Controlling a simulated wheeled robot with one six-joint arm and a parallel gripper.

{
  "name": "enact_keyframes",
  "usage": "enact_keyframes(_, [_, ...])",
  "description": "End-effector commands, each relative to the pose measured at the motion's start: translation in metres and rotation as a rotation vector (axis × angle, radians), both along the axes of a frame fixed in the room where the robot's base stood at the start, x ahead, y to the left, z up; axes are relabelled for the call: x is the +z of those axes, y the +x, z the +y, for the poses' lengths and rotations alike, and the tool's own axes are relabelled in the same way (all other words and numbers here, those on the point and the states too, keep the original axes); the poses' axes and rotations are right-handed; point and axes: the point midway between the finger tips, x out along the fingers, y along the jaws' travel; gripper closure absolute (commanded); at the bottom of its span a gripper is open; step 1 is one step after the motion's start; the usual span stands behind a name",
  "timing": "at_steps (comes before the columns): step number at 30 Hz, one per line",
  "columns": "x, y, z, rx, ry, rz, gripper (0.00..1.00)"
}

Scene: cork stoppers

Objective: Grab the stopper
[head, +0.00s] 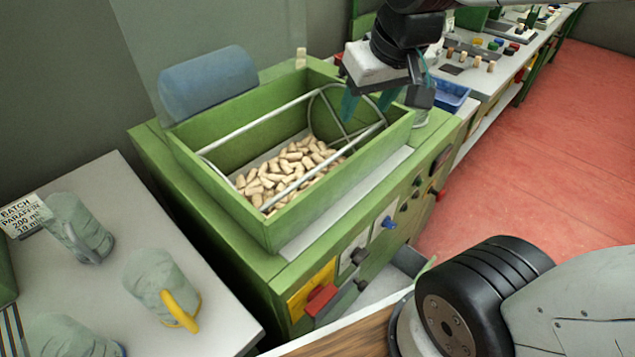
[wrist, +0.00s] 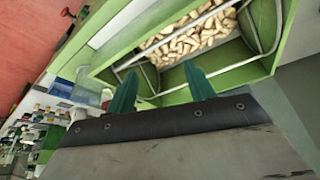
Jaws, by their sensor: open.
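A single pale stopper (head: 300,58) stands upright at the back rim of the green bin, near its far corner. A heap of similar stoppers (head: 285,172) lies on the floor of the bin; they also show at the top of the wrist view (wrist: 190,42). My gripper (head: 369,107) is over the far right end of the bin, to the right of the lone stopper and apart from it. Its two teal fingers are spread and empty, as the wrist view also shows (wrist: 159,68). I cannot make out the lone stopper in the wrist view.
The green bin (head: 225,200) has a metal rod frame (head: 270,117) across its opening. A blue-grey cylinder (head: 208,82) sits at its left end. A clear panel stands behind. Jugs (head: 160,285) stand on the left table. A blue tray (head: 450,95) lies right of the bin.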

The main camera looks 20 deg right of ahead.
Motion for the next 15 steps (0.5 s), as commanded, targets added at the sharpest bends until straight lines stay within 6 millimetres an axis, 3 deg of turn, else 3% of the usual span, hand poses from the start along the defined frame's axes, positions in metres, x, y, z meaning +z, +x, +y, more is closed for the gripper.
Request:
enact_keyframes(1, [-0.01,0.016,0.002,0.009,-0.002,0.025,0.47])
enact_keyframes(6, [-0.049,0.054,0.008,0.034,-0.007,0.118,0.47])
enact_keyframes(15, [-0.136,0.104,0.018,0.078,-0.019,0.289,0.47])
